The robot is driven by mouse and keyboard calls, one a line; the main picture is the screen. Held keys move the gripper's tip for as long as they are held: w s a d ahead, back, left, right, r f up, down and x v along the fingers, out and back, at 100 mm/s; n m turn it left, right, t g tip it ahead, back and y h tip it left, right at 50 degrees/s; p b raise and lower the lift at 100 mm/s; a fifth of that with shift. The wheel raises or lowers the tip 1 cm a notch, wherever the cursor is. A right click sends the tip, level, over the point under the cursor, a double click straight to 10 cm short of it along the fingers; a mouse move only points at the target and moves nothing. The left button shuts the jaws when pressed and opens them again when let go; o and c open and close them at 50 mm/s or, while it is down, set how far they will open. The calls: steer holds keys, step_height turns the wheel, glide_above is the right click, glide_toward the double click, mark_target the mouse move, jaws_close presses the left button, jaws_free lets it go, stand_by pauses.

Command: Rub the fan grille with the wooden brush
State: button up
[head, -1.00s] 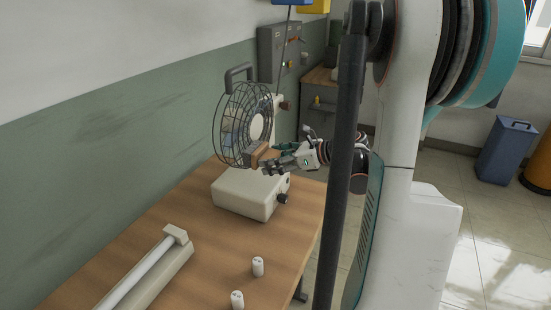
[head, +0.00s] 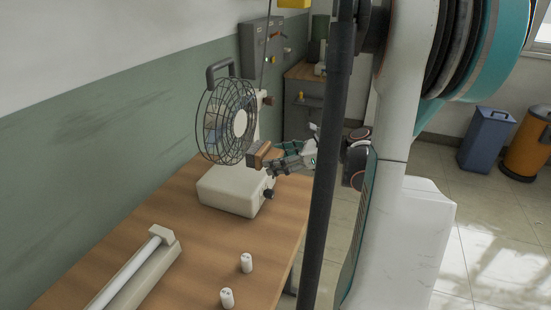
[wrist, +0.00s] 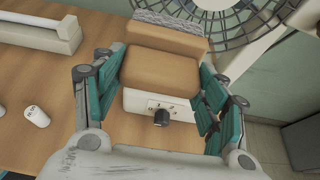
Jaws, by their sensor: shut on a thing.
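The fan (head: 228,120) stands upright on a cream base box (head: 235,190), with its round dark wire grille (head: 215,135) facing right. My gripper (head: 268,160) is shut on the wooden brush (head: 257,156) just right of the grille's lower edge. In the wrist view the brush's brown wooden block (wrist: 160,75) sits between my two teal-padded fingers. Its grey bristles (wrist: 172,20) point away from me toward the grille, which shows at the top (wrist: 235,28). The brush appears slightly off the grille in the head view; the exact gap cannot be told.
The wooden table (head: 165,235) carries a white tube fixture (head: 135,272) and two small white cylinders (head: 246,263) at the front. A green and white wall stands behind the table. A blue bin (head: 486,140) and an orange bin (head: 525,150) stand far right.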

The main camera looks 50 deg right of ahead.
steer(key=s, duration=0.1)
steer(key=s+d, duration=0.1)
steer(key=shift+s+d, duration=0.1)
steer(key=shift+s, duration=0.3)
stand_by(0.5)
